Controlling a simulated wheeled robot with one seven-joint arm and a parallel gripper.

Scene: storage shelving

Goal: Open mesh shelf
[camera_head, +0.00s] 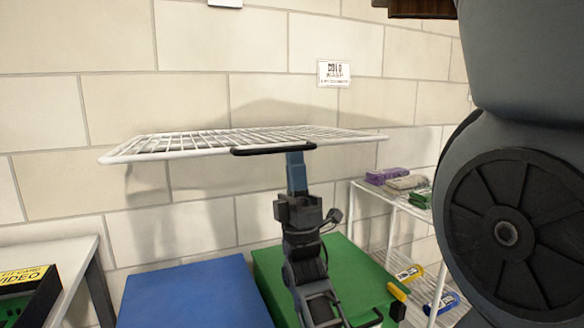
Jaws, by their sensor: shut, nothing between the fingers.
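The white wire mesh shelf (190,143) lies roughly level in front of the brick wall, at the middle left of the head view. A black handle (262,150) runs along part of its front rim. My gripper (295,156) points upward from below. Its blue fingers are shut and empty, with their tips at the right end of the handle. I cannot tell whether they touch the handle or the rim. How the shelf's back edge joins the wall is not clear.
A blue box (195,295) and a green box (350,280) stand below the shelf. A white rack (400,205) with small items is at the right. A pale table (45,262) with a black box (28,295) is at the lower left. My arm fills the right side.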

